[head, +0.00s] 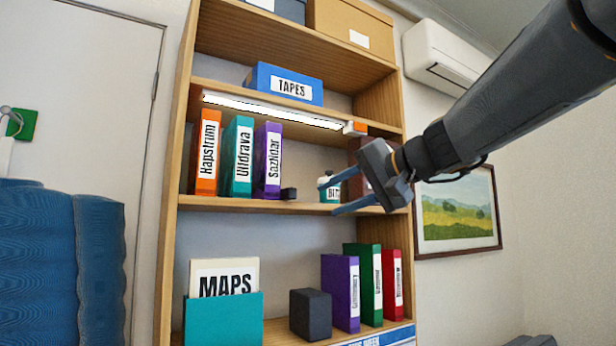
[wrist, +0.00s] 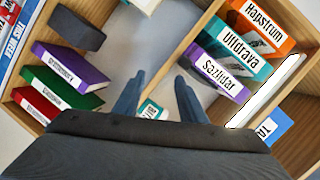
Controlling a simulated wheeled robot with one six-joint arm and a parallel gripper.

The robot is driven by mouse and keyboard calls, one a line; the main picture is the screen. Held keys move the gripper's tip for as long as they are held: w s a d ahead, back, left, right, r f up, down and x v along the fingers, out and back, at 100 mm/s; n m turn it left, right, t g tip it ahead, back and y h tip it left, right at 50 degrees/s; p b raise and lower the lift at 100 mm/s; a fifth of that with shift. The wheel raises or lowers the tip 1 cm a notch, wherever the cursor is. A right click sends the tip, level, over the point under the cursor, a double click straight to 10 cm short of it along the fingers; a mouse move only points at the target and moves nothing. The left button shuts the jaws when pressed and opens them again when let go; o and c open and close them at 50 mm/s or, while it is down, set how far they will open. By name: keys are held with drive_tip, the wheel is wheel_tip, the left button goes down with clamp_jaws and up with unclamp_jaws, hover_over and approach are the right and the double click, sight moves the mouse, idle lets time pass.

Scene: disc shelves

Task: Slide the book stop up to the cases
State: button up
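A dark grey block (head: 310,315), which looks like the book stop, stands upright on the lower shelf. It also shows in the wrist view (wrist: 76,28), with a gap between it and the purple case. The purple case (head: 341,293), green case (head: 364,282) and red case (head: 392,285) stand in a row to its right. My gripper (head: 337,194) is open and empty in front of the middle shelf, above and to the right of the block. Its two spread fingers also show in the wrist view (wrist: 158,92).
On the middle shelf are orange (head: 205,152), teal (head: 237,157) and purple (head: 267,160) cases, a small dark object (head: 288,193) beside them and a labelled jar (head: 331,188) behind my fingers. A MAPS holder (head: 224,318) stands left of the block. The shelf board (head: 240,205) lies between levels.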

sight(293, 189)
drive_tip(key=s+a+r+n+h+p, duration=0.25)
drive_tip(key=a+r+n+p, duration=0.3)
drive_tip(key=n, duration=0.45)
drive_tip(key=shift+t+h, duration=0.3)
drive_tip(key=shift+h, duration=0.05)
drive_tip(key=shift+p+x, duration=1.65)
drive_tip(key=shift+x, duration=2.55)
drive_tip(key=shift+d+f, duration=0.1)
clamp_jaws()
